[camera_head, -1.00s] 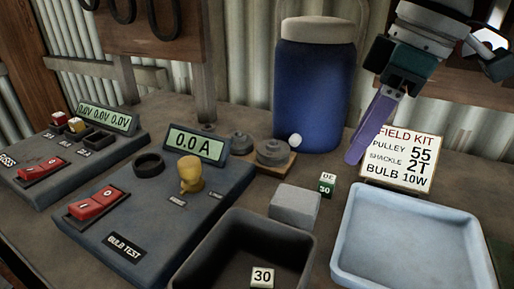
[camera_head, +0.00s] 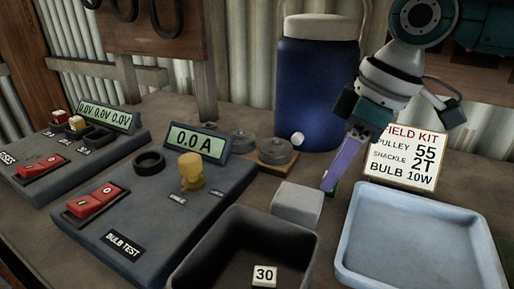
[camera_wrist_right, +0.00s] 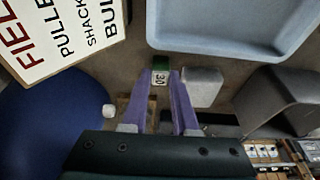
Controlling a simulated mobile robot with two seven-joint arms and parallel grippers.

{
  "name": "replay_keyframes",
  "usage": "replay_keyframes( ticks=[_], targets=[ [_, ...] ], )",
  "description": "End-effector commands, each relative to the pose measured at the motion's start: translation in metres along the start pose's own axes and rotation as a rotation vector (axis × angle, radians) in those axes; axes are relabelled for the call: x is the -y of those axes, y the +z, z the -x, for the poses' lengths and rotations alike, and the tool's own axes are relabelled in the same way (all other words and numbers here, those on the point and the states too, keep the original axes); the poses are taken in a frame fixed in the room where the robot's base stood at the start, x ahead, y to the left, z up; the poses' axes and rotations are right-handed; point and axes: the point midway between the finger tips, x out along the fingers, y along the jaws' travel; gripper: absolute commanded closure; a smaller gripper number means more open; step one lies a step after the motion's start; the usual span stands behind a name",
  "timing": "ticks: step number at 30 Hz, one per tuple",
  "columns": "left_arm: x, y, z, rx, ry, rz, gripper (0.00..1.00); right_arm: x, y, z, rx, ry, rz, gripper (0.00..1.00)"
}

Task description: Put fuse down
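A small green and white fuse marked 30 (camera_wrist_right: 160,76) shows between the fingertips of my right gripper in the right wrist view. In the head view only a green bit of it (camera_head: 334,187) shows behind the finger. My right gripper (camera_head: 329,184) points down at it, beside the grey block; its purple fingers (camera_wrist_right: 162,82) are apart, with the fuse at their tips. I see no clear grip on it. Another white cube marked 30 (camera_head: 264,275) lies in the dark bin (camera_head: 222,238). My left gripper is not in view.
A grey block (camera_head: 297,202) stands close left of the right gripper. A blue tray (camera_head: 415,238) lies to the right, a field kit sign (camera_head: 405,158) behind it. A blue jar (camera_head: 318,95) stands at the back. Bulb test (camera_head: 150,205) and fuse panels (camera_head: 70,145) fill the left.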

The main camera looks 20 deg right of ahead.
Motion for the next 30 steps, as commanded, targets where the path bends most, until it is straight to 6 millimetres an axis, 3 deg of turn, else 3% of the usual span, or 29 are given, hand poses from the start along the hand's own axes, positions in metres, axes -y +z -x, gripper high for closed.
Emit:
replay_keyframes(
  ticks=[5,22,30],
  targets=[
    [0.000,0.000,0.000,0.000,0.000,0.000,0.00,0.000,0.000,0.000,0.000,0.000,0.000,1.00],
    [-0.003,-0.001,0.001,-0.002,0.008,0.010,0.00,0.000,-0.001,0.005,0.000,0.001,0.000,1.00],
    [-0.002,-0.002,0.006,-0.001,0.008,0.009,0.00,0.000,-0.008,0.038,-0.001,0.001,-0.001,1.00]
  ],
)
